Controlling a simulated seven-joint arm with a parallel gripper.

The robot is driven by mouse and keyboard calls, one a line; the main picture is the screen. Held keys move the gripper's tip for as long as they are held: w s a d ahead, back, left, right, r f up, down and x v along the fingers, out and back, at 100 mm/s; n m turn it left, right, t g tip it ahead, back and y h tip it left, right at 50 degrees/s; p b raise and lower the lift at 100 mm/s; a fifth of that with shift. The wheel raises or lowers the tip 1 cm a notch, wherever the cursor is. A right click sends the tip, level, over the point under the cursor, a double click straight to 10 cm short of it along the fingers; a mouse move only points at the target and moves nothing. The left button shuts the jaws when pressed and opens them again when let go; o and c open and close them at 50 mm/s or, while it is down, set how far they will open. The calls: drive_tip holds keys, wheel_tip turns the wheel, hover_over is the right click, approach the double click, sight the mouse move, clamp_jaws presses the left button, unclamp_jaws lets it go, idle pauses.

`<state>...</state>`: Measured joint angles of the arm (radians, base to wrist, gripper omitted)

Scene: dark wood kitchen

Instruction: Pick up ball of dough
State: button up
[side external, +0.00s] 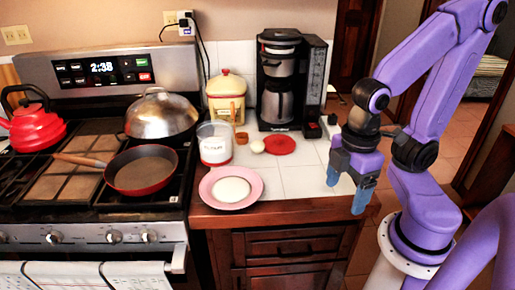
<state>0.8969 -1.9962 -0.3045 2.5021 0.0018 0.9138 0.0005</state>
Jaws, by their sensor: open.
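A small off-white ball (257,146), which looks like the ball of dough, sits on the white tiled counter just left of a flat red disc (280,145). A wider, flatter white round (231,190) lies on a pink plate (211,203) at the counter's front left; it could also be dough. My gripper (347,190) is open and empty, fingers pointing down over the counter's right end. It is to the right of and nearer the camera than the small ball, clear of both white pieces.
A white canister (214,145), a small brown cup (241,139) and a yellow jar (226,97) stand left of the ball. A coffee maker (286,85) stands behind it. The stove with a red pan (142,171) is left.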

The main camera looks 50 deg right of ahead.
drive_tip(key=w+d+f+m+g+y, duration=0.15)
drive_tip(key=w+d+m+y, duration=0.25)
drive_tip(key=w+m, duration=0.7)
drive_tip(key=w+d+f+m+g+y, duration=0.1)
drive_tip(key=w+d+f+m+y, duration=0.25)
drive_tip(key=w+m, duration=0.7)
drive_tip(key=w+d+f+m+t+y, duration=0.1)
drive_tip(key=w+d+f+m+t, duration=0.15)
drive_tip(key=d+m+t, duration=0.6)
drive_tip(key=w+d+f+m+t+y, duration=0.1)
drive_tip(key=w+d+m+t, duration=0.25)
drive_tip(key=d+m, duration=0.9)
drive_tip(key=n, duration=0.3)
approach(262, 142)
drive_tip(key=x, duration=0.3)
drive_tip(key=shift+w+a+h, duration=0.2)
drive_tip(key=shift+a+h, duration=0.05)
drive_tip(key=shift+a, duration=0.2)
drive_tip(key=shift+x, duration=2.75)
drive_tip(key=shift+d+f, duration=0.1)
drive_tip(key=shift+d, duration=0.1)
drive_tip(key=c, duration=1.1)
